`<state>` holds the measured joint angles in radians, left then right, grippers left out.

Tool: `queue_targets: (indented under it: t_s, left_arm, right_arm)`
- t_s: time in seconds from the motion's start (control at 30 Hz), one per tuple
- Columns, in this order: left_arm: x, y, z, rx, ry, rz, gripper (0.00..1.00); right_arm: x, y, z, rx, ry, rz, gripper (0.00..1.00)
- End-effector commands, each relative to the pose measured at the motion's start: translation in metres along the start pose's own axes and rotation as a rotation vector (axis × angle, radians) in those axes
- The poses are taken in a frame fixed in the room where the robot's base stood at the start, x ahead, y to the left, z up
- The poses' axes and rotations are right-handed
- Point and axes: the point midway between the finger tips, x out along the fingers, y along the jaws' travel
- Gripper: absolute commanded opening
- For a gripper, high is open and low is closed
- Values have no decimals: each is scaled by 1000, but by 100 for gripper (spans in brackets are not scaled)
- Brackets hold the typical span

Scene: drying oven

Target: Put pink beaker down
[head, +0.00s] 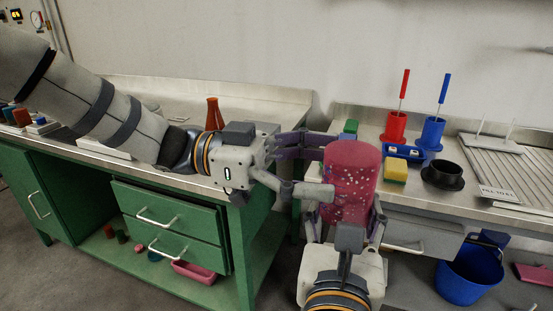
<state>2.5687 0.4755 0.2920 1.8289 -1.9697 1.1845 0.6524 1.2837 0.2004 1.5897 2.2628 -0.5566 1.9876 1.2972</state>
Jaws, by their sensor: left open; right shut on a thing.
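The pink beaker (351,168) is upright, with pale specks on its side, in the middle of the head view. My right gripper (345,212) comes from below and is shut on the beaker's lower part. My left gripper (322,168) reaches in from the left and is open, its fingers close to the beaker's left side. I cannot tell whether they touch it. The beaker's base is hidden by my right gripper, and it appears held up in front of the benches.
A green bench (175,211) with drawers stands left. The right counter holds a red brush holder (394,127), blue brush holder (432,132), yellow sponge (396,170), black bowl (443,174) and drying rack (500,165). A blue bucket (468,274) stands below.

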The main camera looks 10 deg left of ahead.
Motion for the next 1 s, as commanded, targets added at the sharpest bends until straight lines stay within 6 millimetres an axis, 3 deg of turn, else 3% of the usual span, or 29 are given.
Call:
queue_targets:
  t_s: [0.2, 0.5, 0.57, 0.73, 0.8, 0.83, 0.93, 1.0]
  left_arm:
    - [31, 0, 0, -2, 0, 0, 79]
    - [36, 0, 0, -2, -1, -2, 79]
    - [36, 0, 0, -2, 0, -2, 70]
    - [36, 0, 0, -2, 0, -2, 32]
    - [36, 0, 0, -2, 0, -1, 28]
    - [36, 0, 0, -1, 0, -1, 28]
    - [36, 0, 0, -2, 0, -1, 28]
    - [36, 0, 0, -2, 0, -1, 28]
  right_arm:
    - [0, 0, 0, 0, 0, 0, 19]
    - [0, 0, 0, 0, -1, 0, 19]
    - [0, 0, 0, 0, -1, 0, 19]
    - [0, 0, 0, 0, -1, 0, 19]
    - [0, 0, 0, 0, -1, 0, 19]
    - [0, 0, 0, 0, -1, 0, 57]
    - [0, 0, 0, 0, 0, 0, 78]
    - [0, 0, 0, 0, 0, 0, 78]
